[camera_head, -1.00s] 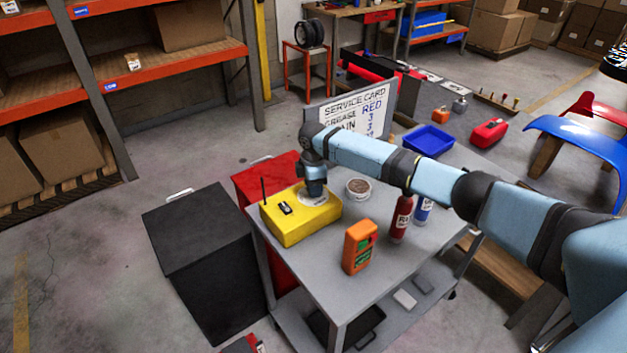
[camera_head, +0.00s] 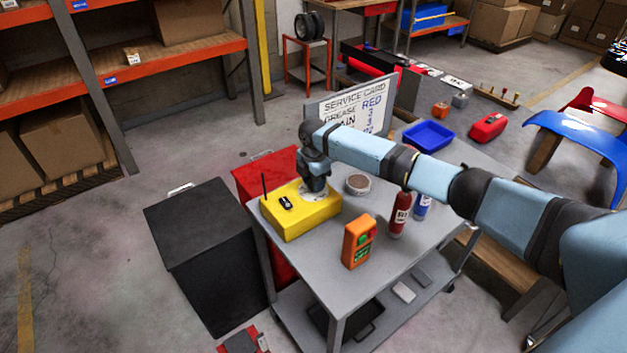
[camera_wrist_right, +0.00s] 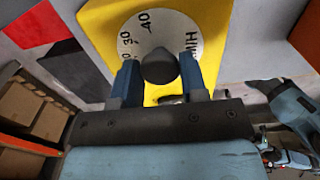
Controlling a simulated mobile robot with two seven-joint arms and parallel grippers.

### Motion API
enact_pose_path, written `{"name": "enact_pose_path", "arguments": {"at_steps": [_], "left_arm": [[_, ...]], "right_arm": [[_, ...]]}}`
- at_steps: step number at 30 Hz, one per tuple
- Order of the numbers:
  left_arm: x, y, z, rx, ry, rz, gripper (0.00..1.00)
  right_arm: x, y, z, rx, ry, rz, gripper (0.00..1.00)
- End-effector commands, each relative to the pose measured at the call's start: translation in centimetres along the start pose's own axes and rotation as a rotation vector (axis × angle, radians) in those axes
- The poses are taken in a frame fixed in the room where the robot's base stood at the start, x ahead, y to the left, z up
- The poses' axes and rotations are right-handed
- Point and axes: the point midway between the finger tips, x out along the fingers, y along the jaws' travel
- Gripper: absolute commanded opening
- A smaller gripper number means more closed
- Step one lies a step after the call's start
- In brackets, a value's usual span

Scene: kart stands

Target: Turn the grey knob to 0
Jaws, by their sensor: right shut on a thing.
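The yellow box (camera_head: 290,222) stands on the near left part of the grey cart top. A black switch (camera_head: 286,203) and a thin antenna are on its left part. The grey knob (camera_wrist_right: 159,66) sits on a white dial (camera_wrist_right: 178,28) with the numbers 30 and 40 in sight in the right wrist view; the 0 mark cannot be made out. My right gripper (camera_wrist_right: 159,80) is over the dial, its two fingers shut on the knob from both sides. In the head view the right gripper (camera_head: 314,187) points down and hides the knob. My left gripper does not show.
The service card (camera_head: 345,110) stands behind my right arm. A black cabinet (camera_head: 205,255) stands left.

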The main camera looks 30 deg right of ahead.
Motion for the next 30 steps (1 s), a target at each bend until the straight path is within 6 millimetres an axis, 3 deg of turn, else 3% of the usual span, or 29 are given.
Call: {"name": "enact_pose_path", "arguments": {"at_steps": [5,6,9,20,25,30], "left_arm": [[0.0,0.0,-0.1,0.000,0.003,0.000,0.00],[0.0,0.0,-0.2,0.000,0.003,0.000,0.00],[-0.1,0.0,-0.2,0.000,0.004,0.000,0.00],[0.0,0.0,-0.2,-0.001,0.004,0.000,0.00],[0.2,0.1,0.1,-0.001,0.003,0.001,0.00],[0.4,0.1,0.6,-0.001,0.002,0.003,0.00]], "right_arm": [[-0.1,0.0,-0.1,0.000,0.002,0.001,0.16],[-0.1,0.0,-0.1,0.000,0.002,0.001,0.42],[-0.1,0.0,-0.1,0.000,0.001,0.001,0.65],[-0.5,0.1,0.0,0.001,0.001,0.002,0.65],[-3.0,0.0,0.0,0.000,0.000,0.003,0.65],[-7.0,0.1,-0.1,-0.001,0.001,0.004,0.65]]}}
